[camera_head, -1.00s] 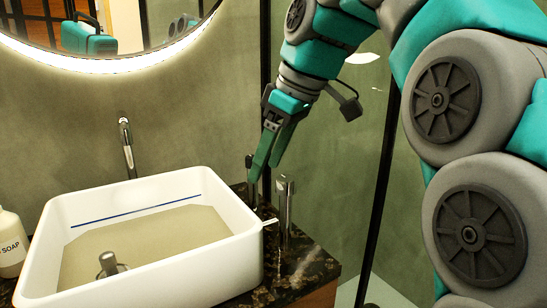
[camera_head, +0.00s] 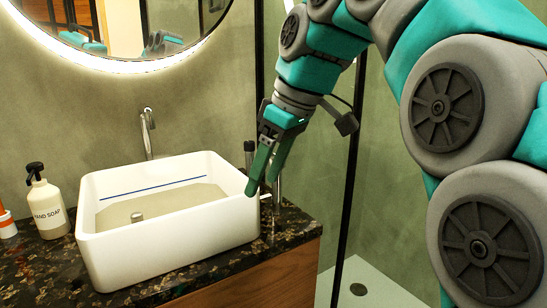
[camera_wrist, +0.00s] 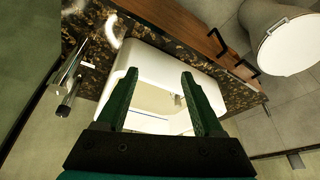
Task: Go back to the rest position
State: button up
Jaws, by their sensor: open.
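My gripper (camera_head: 264,172) is open, with its green fingers pointing down at the right end of the white sink basin (camera_head: 170,246). In the wrist view my gripper (camera_wrist: 157,98) has its two fingers spread apart over the basin (camera_wrist: 170,58), and nothing is between them. In the head view the fingers overlap the basin's right edge and partly hide a metal fixture (camera_head: 276,190) behind them. I cannot tell whether they touch the rim.
A soap bottle (camera_head: 47,208) stands left of the basin on the dark stone counter (camera_head: 40,270). The tap (camera_head: 147,133) rises behind the basin. A glass partition with a black frame (camera_head: 350,170) stands right. The wrist view shows a white round fixture (camera_wrist: 285,40).

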jog(key=s+d+f+m+g+h, duration=0.1)
jog(key=s+d+f+m, duration=0.3)
jog(key=s+f, duration=0.4)
jog(key=s+d+f+m+g+h, duration=0.1)
jog(key=s+d+f+m, duration=0.3)
jog(key=f, duration=0.9)
jog(key=s+d+f+m+g+h, duration=0.1)
jog(key=s+d+f+m, duration=0.2)
jog(key=s+d+f, duration=0.5)
jog(key=s+f, duration=0.2)
jog(key=s, duration=0.3)
jog(key=shift+f+m+g+h, duration=0.3)
jog(key=shift+f+m+h, duration=0.05)
jog(key=shift+m+h, duration=0.05)
